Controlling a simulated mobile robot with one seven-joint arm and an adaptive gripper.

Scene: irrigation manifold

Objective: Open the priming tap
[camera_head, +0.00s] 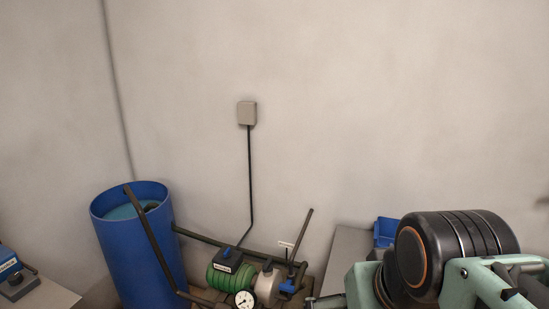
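A green ribbed pump (228,279) stands low in the middle of the view, with a grey housing (267,285) on its right. A small blue handle (288,286) sits among dark pipes just right of the housing. It may be the priming tap, but it is too small to tell its position. A small pale tag (286,244) stands above it; its writing is unreadable. My arm shows at the lower right as teal and black links, well right of the pump. My gripper's fingers cannot be made out.
A round gauge (244,299) is in front of the pump. A blue barrel (137,247) holding liquid stands at left, with a dark pipe (150,240) slanting from its rim. A blue bin (384,231) sits on a grey surface (346,249) beside my arm. A wall box (247,113) has a cable running down.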

